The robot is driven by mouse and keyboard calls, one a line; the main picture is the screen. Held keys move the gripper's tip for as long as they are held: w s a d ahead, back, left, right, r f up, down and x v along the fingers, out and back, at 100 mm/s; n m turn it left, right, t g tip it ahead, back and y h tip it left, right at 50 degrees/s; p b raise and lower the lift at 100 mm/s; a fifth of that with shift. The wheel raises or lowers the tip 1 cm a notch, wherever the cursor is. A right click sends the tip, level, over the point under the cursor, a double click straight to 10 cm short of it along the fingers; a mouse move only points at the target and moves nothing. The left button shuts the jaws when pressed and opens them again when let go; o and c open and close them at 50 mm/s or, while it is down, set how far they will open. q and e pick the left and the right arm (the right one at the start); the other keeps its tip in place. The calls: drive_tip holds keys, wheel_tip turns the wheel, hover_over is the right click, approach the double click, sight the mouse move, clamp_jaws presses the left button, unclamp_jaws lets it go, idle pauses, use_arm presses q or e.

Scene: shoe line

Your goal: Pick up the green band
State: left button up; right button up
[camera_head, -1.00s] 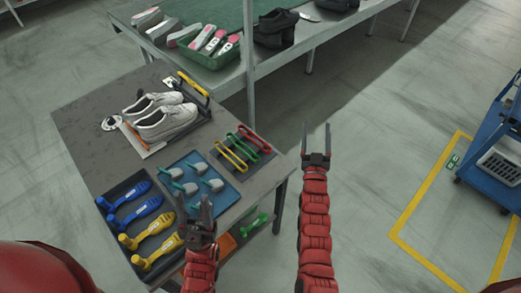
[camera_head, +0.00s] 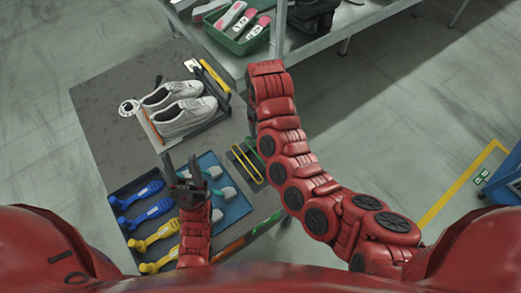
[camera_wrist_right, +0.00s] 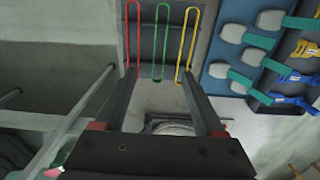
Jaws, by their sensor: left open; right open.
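The green band (camera_wrist_right: 160,42) lies on a dark mat between the red band (camera_wrist_right: 134,38) and the yellow band (camera_wrist_right: 187,40) in the right wrist view. My right gripper (camera_wrist_right: 148,73) is open and empty, its fingers pointing toward the bands; the green band lies within its span, apparently beyond the tips. In the head view my right arm covers its gripper and most of the bands; part of the green band (camera_head: 254,149) shows beside the yellow one (camera_head: 245,164). My left gripper (camera_head: 184,172) is open and empty above the table, near the blue tray.
White shoes (camera_head: 182,112) stand on the table behind the left gripper. A blue tray (camera_head: 232,208) holds grey-green parts, and a dark tray (camera_head: 117,187) holds blue and yellow tools. A bench with a green crate (camera_head: 238,42) stands at the back.

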drive_tip(key=shift+w+a+f+b, duration=0.1)
drive_tip(key=shift+f+b, duration=2.55)
drive_tip(key=shift+f, duration=5.8)
drive_tip(key=shift+c, duration=0.2)
clamp_jaws()
